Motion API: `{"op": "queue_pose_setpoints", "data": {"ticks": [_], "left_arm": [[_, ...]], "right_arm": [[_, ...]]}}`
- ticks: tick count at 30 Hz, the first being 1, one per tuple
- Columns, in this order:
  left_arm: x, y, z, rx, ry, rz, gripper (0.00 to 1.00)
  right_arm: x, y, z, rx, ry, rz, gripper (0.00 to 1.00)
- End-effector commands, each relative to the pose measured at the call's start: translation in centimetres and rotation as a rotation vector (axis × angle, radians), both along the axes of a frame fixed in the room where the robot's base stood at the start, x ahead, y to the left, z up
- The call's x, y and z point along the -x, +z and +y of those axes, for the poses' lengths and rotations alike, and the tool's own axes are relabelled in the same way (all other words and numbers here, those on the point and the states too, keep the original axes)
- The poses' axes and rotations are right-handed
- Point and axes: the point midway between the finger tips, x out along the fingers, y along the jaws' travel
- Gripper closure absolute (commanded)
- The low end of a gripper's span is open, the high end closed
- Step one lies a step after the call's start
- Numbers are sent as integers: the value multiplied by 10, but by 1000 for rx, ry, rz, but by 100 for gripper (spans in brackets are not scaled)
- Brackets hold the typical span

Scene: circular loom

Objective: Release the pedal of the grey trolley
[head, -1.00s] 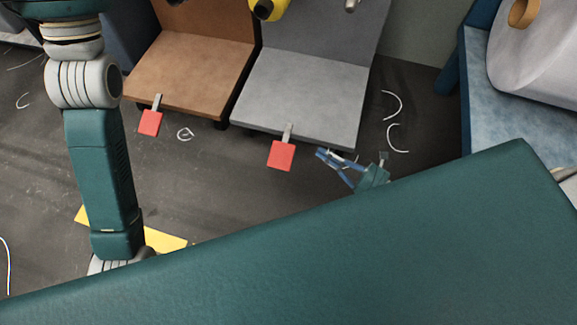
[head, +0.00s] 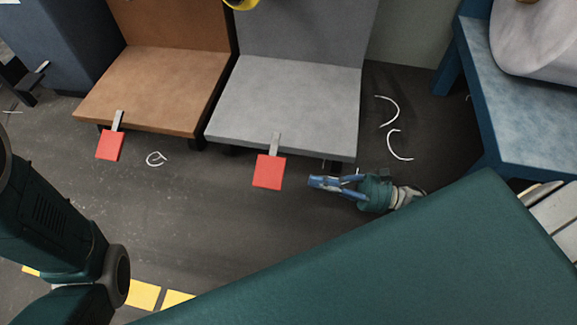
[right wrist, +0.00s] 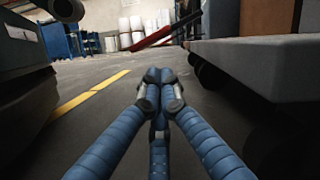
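The grey trolley (head: 285,100) stands in the middle of the head view, with a flat grey deck and upright back panel. Its red pedal (head: 269,171) sticks out from the front edge on a grey lever. My right gripper (head: 316,182) is low over the floor, just right of that pedal and apart from it, pointing left. In the right wrist view its blue fingers (right wrist: 160,75) come together at the tips, with nothing seen between them. A slanted red plate (right wrist: 165,33) shows ahead of them, and a grey deck edge is at right. My left gripper is out of view.
A brown trolley (head: 155,88) with its own red pedal (head: 110,145) stands left of the grey one. A blue bench (head: 525,105) with a white roll is at right. Open dark floor with white string scraps and yellow tape (head: 143,295) lies in front.

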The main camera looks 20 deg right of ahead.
Motion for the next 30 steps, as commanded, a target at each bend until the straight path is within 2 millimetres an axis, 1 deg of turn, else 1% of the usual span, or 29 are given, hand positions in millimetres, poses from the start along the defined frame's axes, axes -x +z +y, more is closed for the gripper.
{"op": "queue_pose_setpoints", "data": {"ticks": [5, 12, 15, 18, 23, 30], "left_arm": [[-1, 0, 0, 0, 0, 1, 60], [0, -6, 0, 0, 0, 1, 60], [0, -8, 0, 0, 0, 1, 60], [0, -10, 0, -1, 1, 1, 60], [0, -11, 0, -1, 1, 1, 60], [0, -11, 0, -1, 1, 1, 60]], "right_arm": [[-9, 5, 18, -3, 4, -1, 100], [-30, 14, 56, -3, 2, -2, 100], [-37, 17, 69, -3, 2, 0, 100], [-42, 19, 78, -2, 1, 0, 100], [-46, 22, 84, 0, 0, 1, 100], [-46, 22, 85, -1, 0, 2, 100]]}}
